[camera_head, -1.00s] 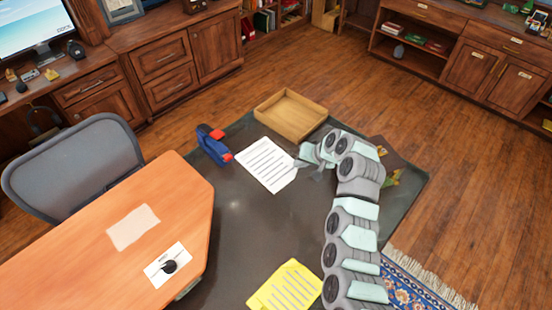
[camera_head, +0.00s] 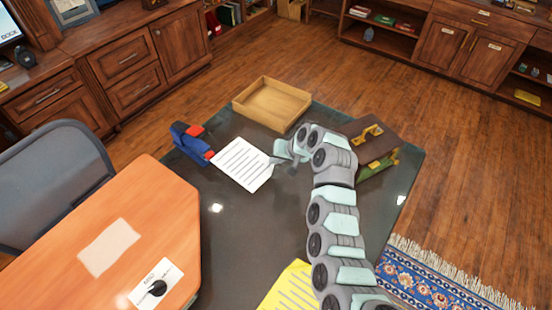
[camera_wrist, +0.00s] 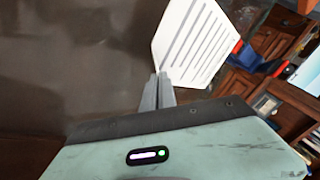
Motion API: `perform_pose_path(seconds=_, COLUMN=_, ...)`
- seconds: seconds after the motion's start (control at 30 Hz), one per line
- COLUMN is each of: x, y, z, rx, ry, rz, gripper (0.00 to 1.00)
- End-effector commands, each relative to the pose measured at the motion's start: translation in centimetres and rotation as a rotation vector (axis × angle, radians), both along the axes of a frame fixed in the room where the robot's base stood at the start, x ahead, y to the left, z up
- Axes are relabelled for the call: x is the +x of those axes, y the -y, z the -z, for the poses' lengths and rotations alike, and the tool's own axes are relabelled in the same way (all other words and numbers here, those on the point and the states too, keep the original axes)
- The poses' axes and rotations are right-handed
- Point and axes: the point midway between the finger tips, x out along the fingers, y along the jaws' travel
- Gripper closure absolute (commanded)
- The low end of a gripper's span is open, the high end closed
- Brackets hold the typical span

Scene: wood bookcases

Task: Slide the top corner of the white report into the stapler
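The white report (camera_head: 242,166), with dark printed lines, is held just above or on the dark glass table; I cannot tell which. My gripper (camera_head: 273,160) is shut on its right-hand corner. The wrist view shows the narrow fingers (camera_wrist: 160,78) together at the corner of the report (camera_wrist: 192,45). The blue and red stapler (camera_head: 188,142) stands to the left of the report, its red end by the report's left corner. That corner meets or overlaps the stapler's end in the picture; whether it is between the jaws cannot be told. The stapler also shows in the wrist view (camera_wrist: 262,66).
An open wooden tray (camera_head: 250,108) sits behind the report. A brown briefcase (camera_head: 366,148) lies right of my gripper. A yellow lined sheet (camera_head: 288,285) is at the front. An orange desk (camera_head: 150,190) borders the left. The table's middle is clear.

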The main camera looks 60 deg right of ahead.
Motion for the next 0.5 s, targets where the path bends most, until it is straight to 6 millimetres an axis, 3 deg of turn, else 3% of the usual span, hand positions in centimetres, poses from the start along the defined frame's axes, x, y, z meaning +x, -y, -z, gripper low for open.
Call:
perform_pose_path(seconds=0.4, x=0.6, y=0.1, z=3.7, rx=0.002, ry=-0.001, rz=-0.001, gripper=1.0)
perform_pose_path(seconds=0.5, x=1.5, y=0.2, z=3.6, rx=0.001, ry=-0.004, rz=-0.005, gripper=1.0)
